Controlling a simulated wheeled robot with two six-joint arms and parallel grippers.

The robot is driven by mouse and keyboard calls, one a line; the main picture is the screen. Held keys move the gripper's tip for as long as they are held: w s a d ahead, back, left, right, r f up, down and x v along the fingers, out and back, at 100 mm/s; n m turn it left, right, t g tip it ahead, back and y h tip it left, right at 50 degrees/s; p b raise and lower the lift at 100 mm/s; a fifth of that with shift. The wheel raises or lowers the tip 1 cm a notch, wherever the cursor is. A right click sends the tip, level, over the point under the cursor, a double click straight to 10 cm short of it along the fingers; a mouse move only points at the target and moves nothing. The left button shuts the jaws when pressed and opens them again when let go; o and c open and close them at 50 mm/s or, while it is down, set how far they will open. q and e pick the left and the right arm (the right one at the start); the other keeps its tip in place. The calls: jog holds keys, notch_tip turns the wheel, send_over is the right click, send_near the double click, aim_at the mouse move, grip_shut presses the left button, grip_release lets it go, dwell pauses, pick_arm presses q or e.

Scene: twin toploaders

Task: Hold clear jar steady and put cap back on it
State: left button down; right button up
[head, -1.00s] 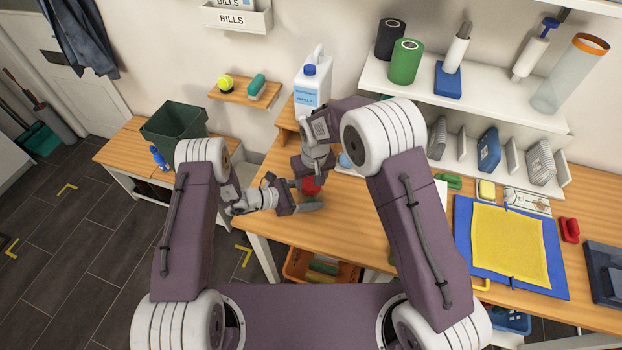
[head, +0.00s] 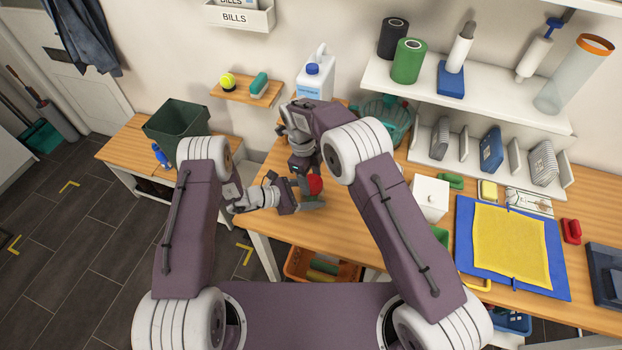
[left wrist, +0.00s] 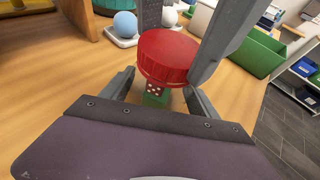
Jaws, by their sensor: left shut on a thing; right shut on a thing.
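The red cap (left wrist: 168,55) is round and ridged, and shows level in the left wrist view. In the head view it is a small red patch (head: 315,185) between my grippers. My right gripper (left wrist: 183,25) is shut on the cap, one finger on each side; it also shows in the head view (head: 304,170). Below the cap, red dotted and green contents show where the clear jar (left wrist: 155,95) stands between my left gripper's fingers (left wrist: 163,92). My left gripper (head: 305,200) is shut on the jar. The jar walls barely show, and I cannot tell whether the cap is seated.
A white jug (head: 315,78) stands behind my right arm. A teal container (head: 390,115) and a white box (head: 430,198) are right of it. A blue mat with a yellow cloth (head: 510,245) lies farther right. An orange crate (head: 320,268) sits under the table's front edge.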

jog(key=m, duration=0.5)
jog(key=shift+w+d+g, duration=0.1)
jog(key=shift+g, duration=0.2)
jog(key=o, duration=1.3)
jog(key=shift+r, duration=2.3)
jog(key=shift+c, duration=0.3)
